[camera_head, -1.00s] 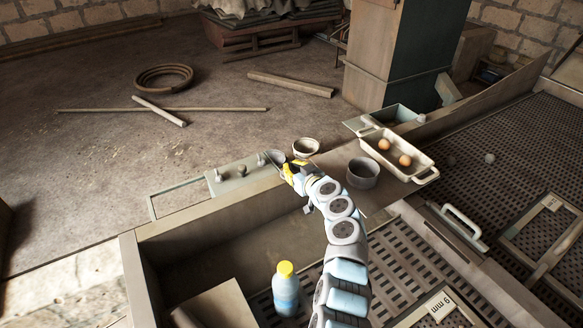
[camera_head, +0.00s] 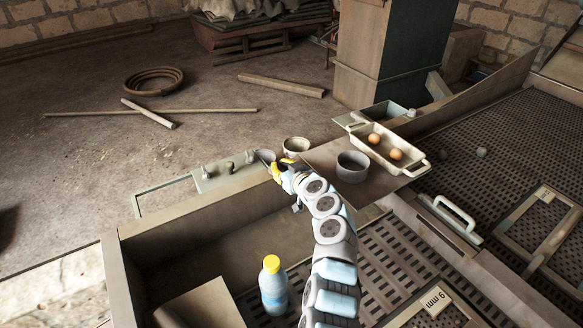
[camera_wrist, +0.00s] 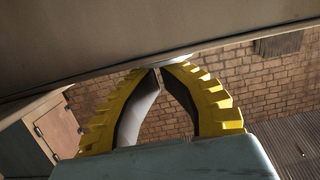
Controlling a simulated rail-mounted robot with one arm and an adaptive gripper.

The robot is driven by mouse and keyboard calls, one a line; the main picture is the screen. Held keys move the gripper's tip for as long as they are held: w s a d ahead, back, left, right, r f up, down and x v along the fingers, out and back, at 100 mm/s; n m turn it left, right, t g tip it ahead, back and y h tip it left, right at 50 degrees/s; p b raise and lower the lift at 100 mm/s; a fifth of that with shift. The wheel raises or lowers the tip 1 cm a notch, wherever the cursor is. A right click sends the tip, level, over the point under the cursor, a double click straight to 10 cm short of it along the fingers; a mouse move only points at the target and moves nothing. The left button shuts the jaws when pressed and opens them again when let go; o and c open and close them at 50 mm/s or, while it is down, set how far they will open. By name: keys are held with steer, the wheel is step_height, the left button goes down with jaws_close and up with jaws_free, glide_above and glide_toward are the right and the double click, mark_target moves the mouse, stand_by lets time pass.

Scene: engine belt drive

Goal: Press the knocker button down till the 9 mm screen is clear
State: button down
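My gripper (camera_head: 277,166) is beside the grey-green control panel (camera_head: 222,175), close to a grey round part (camera_head: 267,156) at the panel's right end. I cannot tell whether that part is the knocker button, or whether I touch it. In the wrist view the yellow fingers (camera_wrist: 160,69) come together at their tips with nothing visible held. A pale rounded edge shows just behind the tips. Several small knobs (camera_head: 230,167) stand on the panel. The 9 mm label (camera_head: 436,299) is on the screen frame at lower right; the perforated screen deck (camera_head: 387,262) shows beside my arm.
A blue bottle with a yellow cap (camera_head: 273,287) stands below left of my arm. A grey bowl (camera_head: 352,167), a pale bowl (camera_head: 296,147) and a tray (camera_head: 413,170) with two round brown things are near my gripper. A white handle (camera_head: 455,213) rises at right.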

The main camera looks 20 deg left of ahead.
steer(key=shift+f, duration=0.2)
step_height(320, 180, up, 4)
steer(key=shift+r+p, duration=0.15)
steer(key=shift+p, duration=0.65)
steer(key=shift+d+r, duration=0.2)
steer(key=shift+r, duration=0.1)
steer(key=p+v, duration=0.1)
steer(key=v, duration=0.8)
steer(key=shift+s+d, duration=0.2)
steer(key=shift+f, duration=0.15)
stand_by(0.7)
